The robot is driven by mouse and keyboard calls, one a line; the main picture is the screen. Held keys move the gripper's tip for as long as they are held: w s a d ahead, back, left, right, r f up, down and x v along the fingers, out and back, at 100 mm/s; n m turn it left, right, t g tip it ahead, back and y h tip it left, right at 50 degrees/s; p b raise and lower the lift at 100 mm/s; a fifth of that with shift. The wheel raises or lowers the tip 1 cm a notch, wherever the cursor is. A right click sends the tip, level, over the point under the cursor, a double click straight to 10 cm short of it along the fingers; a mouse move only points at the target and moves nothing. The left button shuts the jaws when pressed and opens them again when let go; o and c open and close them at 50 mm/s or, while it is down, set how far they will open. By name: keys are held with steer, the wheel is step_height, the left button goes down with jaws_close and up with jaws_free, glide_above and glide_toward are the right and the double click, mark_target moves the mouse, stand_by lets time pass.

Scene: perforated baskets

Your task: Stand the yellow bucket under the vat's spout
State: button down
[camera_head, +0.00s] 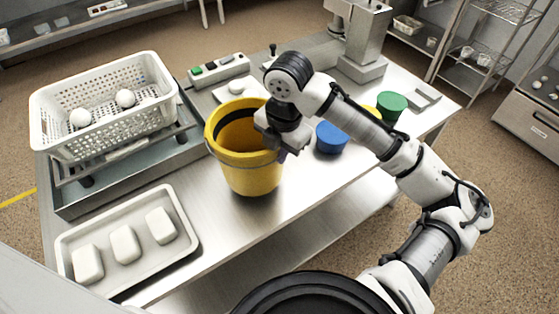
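The yellow bucket (250,175) is upright near the middle of the steel table, with a dark band inside its open top. It looks empty as far as I can see inside. My gripper (268,128) is at the bucket's right rim, overlapping it in the picture. Its fingertips are mostly hidden, so I cannot tell whether they are closed on the rim. I cannot tell whether the bucket's base touches the table. I cannot make out a vat with a spout.
A white perforated basket (100,127) with white balls sits on a metal tray stand (70,203) at left. A pale tray (181,262) holds white blocks in front. A button box (220,70) is behind. Blue (331,138) and green (391,106) containers stand right, near my arm.

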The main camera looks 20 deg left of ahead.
steer(key=shift+f, duration=2.15)
steer(key=shift+f, duration=0.15)
steer(key=c, duration=1.6)
jaws_free()
steer(key=r, duration=0.4)
steer(key=r+b, duration=0.1)
steer(key=r, duration=0.3)
steer(key=d+r, duration=0.1)
steer(key=r, duration=0.3)
steer(key=shift+s+r, duration=0.2)
steer(key=shift+r, duration=0.05)
